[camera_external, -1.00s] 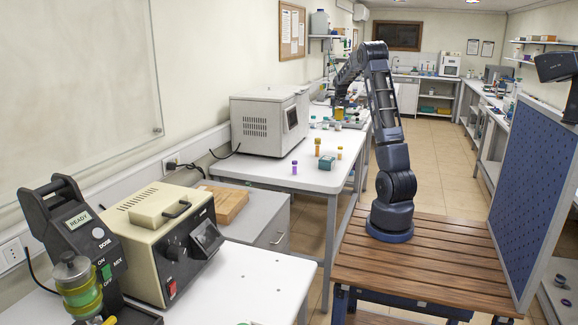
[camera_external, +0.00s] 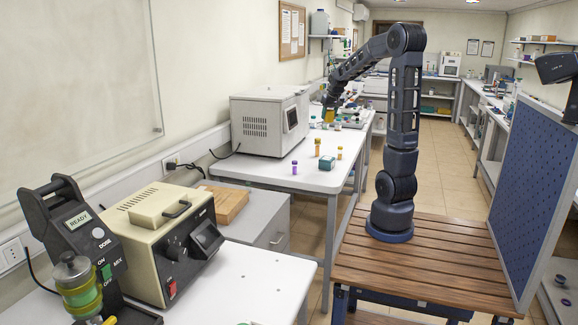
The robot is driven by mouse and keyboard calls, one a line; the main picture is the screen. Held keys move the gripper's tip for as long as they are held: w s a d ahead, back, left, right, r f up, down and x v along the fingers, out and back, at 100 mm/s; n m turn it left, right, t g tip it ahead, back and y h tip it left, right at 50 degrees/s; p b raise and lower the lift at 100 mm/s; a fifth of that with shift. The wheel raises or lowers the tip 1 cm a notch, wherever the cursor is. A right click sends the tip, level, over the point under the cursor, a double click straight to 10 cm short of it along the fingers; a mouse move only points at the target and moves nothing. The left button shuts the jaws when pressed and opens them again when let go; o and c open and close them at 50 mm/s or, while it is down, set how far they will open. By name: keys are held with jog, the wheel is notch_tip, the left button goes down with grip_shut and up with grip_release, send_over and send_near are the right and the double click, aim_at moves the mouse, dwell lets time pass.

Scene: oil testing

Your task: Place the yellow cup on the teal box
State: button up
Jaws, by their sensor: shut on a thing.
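The yellow cup (camera_external: 329,116) is small and partly hidden between the fingers of my gripper (camera_external: 331,108). My gripper is shut on the cup and holds it over the white table, at the back of the machine's right side. The teal box (camera_external: 326,163) sits on the near right part of the white table, close to its front edge. The gripper and cup are farther back than the box and apart from it.
A white machine (camera_external: 268,120) fills the table's left side. Several small items stand behind. The front of the white table (camera_external: 250,171) is mostly clear.

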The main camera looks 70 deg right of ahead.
jog(key=shift+s+a, duration=0.1)
jog(key=shift+a, duration=0.3)
jog(key=shift+a+f, duration=0.15)
jog(key=shift+f, duration=0.25)
notch_tip(320, 180, down, 19)
jog(key=shift+f, duration=0.1)
jog(key=shift+f, duration=0.15)
jog(key=o, duration=1)
jog(key=shift+c, duration=0.2)
